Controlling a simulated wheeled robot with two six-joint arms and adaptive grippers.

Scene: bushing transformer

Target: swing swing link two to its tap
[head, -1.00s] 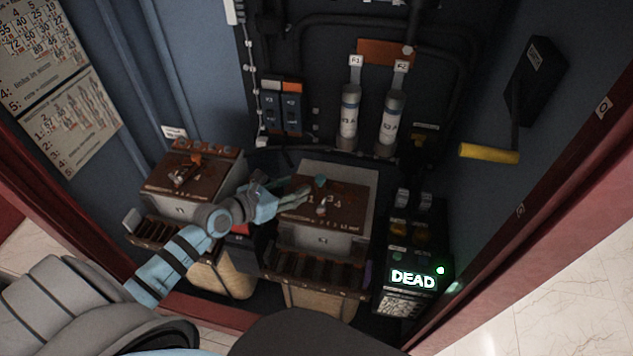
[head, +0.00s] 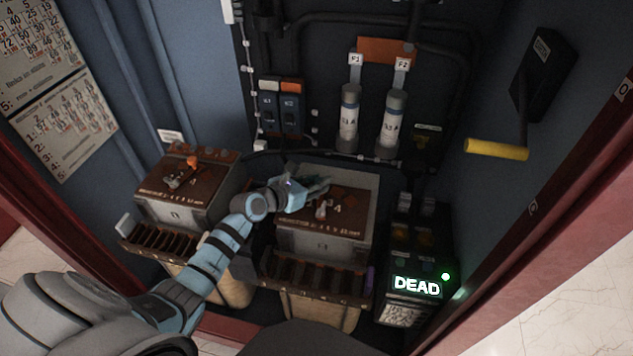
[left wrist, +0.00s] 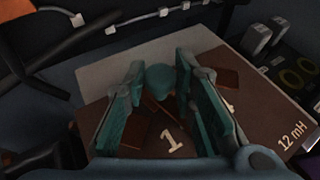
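The swing link with a teal knob shows in the left wrist view (left wrist: 160,80), on the brown top of the right-hand box (head: 345,210). In the head view my left gripper (head: 318,186) is over the back left of that top and hides the knob. In the left wrist view my left gripper (left wrist: 160,68) is open, its two teal fingers on either side of the knob. Contact cannot be told. A number 1 (left wrist: 172,140) is printed near the knob. A small pale knob (head: 322,211) stands near the top's middle. My right gripper is not in view.
The left-hand box (head: 190,180) carries a link with an orange knob (head: 192,161). A lit DEAD display (head: 417,287) stands at the right. A yellow-handled crank (head: 497,149) juts from the right wall. Fuse tubes (head: 392,120) stand on the back panel.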

